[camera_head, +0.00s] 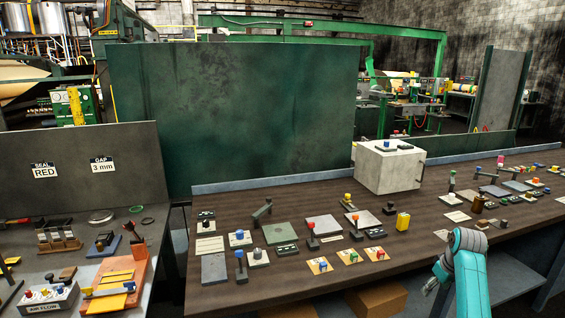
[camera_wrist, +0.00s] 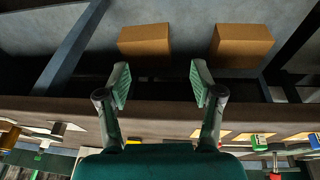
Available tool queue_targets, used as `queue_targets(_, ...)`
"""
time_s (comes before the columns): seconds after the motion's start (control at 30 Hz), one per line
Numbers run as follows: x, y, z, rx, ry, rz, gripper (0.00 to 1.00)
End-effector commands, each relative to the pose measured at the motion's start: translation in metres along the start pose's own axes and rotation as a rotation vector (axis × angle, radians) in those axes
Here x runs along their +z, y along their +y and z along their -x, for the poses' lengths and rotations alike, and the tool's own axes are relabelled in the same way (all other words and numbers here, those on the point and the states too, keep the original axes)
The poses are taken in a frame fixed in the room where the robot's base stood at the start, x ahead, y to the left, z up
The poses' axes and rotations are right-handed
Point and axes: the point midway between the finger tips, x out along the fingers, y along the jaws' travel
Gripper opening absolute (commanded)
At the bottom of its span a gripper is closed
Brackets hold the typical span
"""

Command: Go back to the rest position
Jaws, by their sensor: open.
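My gripper (camera_wrist: 160,85) is open and empty in the wrist view, its two fingers spread apart with nothing between them. Behind the fingers are the brown front edge of the workbench (camera_wrist: 155,122) and the space below it. In the head view my gripper (camera_head: 430,287) shows small at the end of my teal arm, at the lower right, by the front edge of the dark wooden workbench (camera_head: 330,272). Its fingers are partly hidden by my arm there.
Two cardboard boxes (camera_wrist: 145,42) (camera_wrist: 241,45) lie below the bench. A grey side table (camera_head: 150,225) stands at left.

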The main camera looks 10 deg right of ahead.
Motion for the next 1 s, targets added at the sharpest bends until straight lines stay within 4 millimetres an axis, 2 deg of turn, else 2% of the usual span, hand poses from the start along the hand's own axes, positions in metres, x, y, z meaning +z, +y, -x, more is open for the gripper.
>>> queue_targets(0.03,0.009,-0.018,-0.023,0.005,0.012,0.001,0.66)
queue_targets(0.2,0.033,-0.064,-0.076,0.038,0.074,-0.011,0.66)
queue_targets(0.4,0.070,-0.120,-0.125,0.070,0.149,-0.021,0.66)
queue_targets(0.5,0.091,-0.148,-0.143,0.084,0.188,-0.026,0.66)
queue_targets(0.73,0.145,-0.210,-0.170,0.110,0.281,-0.038,0.66)
queue_targets(1.0,0.215,-0.277,-0.173,0.128,0.393,-0.050,0.66)
